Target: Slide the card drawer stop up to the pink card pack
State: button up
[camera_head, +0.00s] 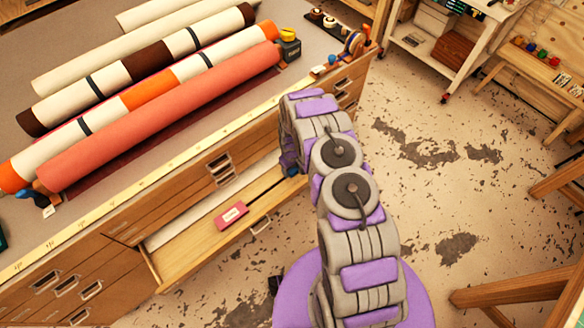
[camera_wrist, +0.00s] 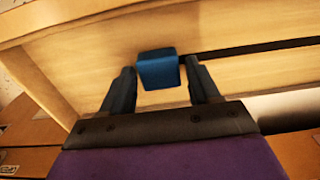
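The pink card pack (camera_head: 232,213) lies in the open wooden drawer (camera_head: 190,256), near its middle. A blue block (camera_wrist: 158,70), which looks like the drawer stop, sits on a dark slot in the wood in the wrist view. In the head view a bit of blue (camera_head: 292,171) shows at the drawer's right end, mostly hidden by my arm. My gripper (camera_wrist: 160,82) has one dark finger on each side of the block, with narrow gaps showing, so it looks open around the block. The pack is not in the wrist view.
Large fabric-like rolls (camera_head: 160,118) lie on the workbench top above the drawer. Closed drawers (camera_head: 70,285) are at the lower left. The drawer floor between the blue block and the pack looks clear. A wooden stool or trestle (camera_head: 520,290) stands at the right.

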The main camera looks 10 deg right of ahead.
grip_shut()
dwell(0.3)
jog(key=shift+a, duration=0.1)
jog(key=s+a, duration=0.2)
jog(key=a, duration=0.3)
jog(key=s+a+p, duration=0.1)
jog(key=s+a, duration=0.2)
jog(key=a, duration=0.2)
jog(key=s+a, duration=0.2)
jog(key=a, duration=0.3)
jog(key=shift+s+a, duration=0.1)
jog(key=shift+s, duration=0.3)
jog(key=shift+o, duration=1.3)
grip_release()
notch_tip(320, 180, up, 17)
jog(key=p, duration=0.2)
jog(key=shift+r+p, duration=0.15)
jog(key=shift+p, duration=0.25)
